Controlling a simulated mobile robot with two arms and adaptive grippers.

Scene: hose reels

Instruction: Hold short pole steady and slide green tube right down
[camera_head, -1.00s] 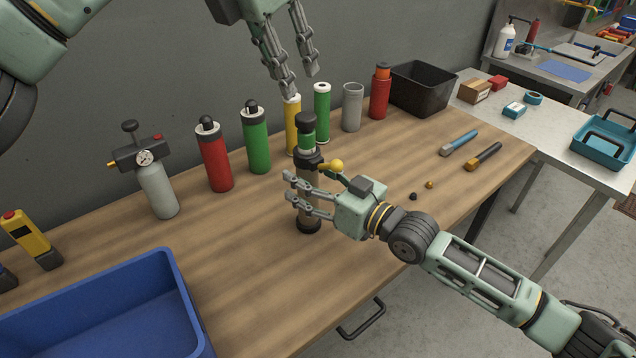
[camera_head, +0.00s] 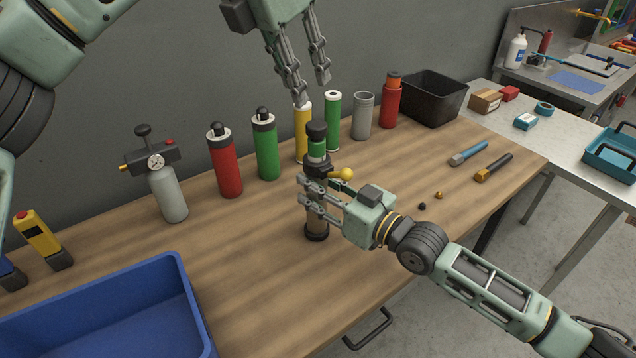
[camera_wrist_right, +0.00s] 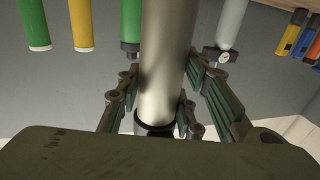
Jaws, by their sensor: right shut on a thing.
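The short pole (camera_head: 316,212) stands upright on the wooden bench, with a dark base and a dark collar. A green tube section (camera_head: 317,148) shows on it above the collar, under a black cap (camera_head: 317,130). My right gripper (camera_head: 310,192) is shut on the pole below the collar; in the right wrist view its fingers lie on both sides of the grey pole (camera_wrist_right: 165,65). My left gripper (camera_head: 312,90) is open and appears empty, above and behind the pole. Its fingertips overlap the top of a yellow tube (camera_head: 303,135) in the picture; I cannot tell whether they touch.
A white-ended green tube (camera_head: 333,122), a grey tube (camera_head: 362,117) and red cylinder (camera_head: 390,102) stand behind the pole. Capped red (camera_head: 225,168) and green (camera_head: 266,152) cylinders stand left. A blue bin (camera_head: 180,285) is front left.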

